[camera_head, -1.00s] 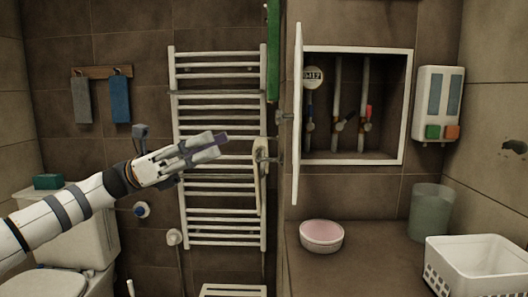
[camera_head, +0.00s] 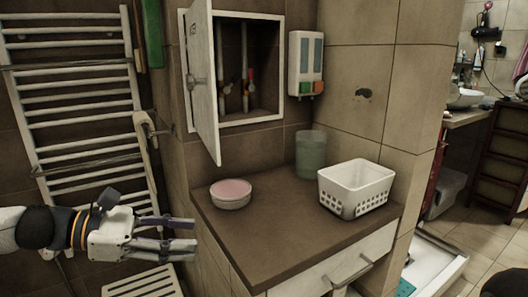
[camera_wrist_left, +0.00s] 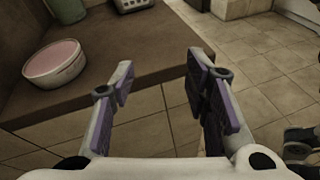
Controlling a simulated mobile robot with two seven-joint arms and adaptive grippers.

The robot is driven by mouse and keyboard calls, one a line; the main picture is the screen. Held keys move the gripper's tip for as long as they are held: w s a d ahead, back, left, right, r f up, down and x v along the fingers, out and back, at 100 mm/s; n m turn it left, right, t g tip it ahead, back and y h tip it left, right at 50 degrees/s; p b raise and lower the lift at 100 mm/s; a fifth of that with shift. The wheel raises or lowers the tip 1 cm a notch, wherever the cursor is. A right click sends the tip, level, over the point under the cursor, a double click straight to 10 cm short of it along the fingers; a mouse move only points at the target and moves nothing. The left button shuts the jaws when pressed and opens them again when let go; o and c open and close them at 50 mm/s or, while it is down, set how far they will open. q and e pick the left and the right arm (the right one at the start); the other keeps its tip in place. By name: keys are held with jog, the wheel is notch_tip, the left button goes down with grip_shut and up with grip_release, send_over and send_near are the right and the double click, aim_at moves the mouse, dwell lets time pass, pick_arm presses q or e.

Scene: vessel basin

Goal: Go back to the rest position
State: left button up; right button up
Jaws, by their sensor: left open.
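My left gripper (camera_head: 180,236) reaches in from the left in the head view. It is low, in front of the towel radiator and left of the brown counter. Its two fingers are apart with nothing between them. In the left wrist view the open fingers (camera_wrist_left: 160,95) show over the counter edge and the tiled floor, with free space between them. My right gripper is not in view.
A pink-topped bowl (camera_head: 231,194), a grey-green cup (camera_head: 310,154) and a white basket (camera_head: 355,188) stand on the brown counter (camera_head: 275,235). The wall cabinet door (camera_head: 202,85) hangs open. A towel radiator (camera_head: 75,115) stands at left, a white slatted stool (camera_head: 143,284) below.

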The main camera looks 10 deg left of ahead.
pick_arm(q)
jog(key=s+d+f+m+g+y, duration=0.35)
jog(key=s+f, duration=0.35)
jog(key=f, duration=0.4)
jog(key=s+d+f+m+g+y, duration=0.2)
jog(key=s+d+f+m, duration=0.15)
jog(key=s+f, duration=0.5)
jog(key=s+a+f+m+g+y+p, duration=0.1)
jog(key=s+f+m+g+y, duration=0.3)
jog(key=s+f, duration=0.7)
jog(key=s+a+m+y, duration=0.2)
jog(key=s+a+m, duration=0.1)
jog(key=s+m, duration=0.2)
jog(key=s+a+m+y, duration=0.2)
jog(key=s+a+m, duration=0.2)
jog(key=s, duration=0.4)
jog(key=shift+s+a+m+t, duration=0.25)
jog(key=shift+a+m+t, duration=0.1)
jog(key=shift+m, duration=0.15)
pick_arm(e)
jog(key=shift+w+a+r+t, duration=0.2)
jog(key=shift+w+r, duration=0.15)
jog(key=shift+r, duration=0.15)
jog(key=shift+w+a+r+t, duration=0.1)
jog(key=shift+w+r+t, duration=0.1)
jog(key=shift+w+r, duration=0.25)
pick_arm(q)
jog(key=shift+d, duration=0.1)
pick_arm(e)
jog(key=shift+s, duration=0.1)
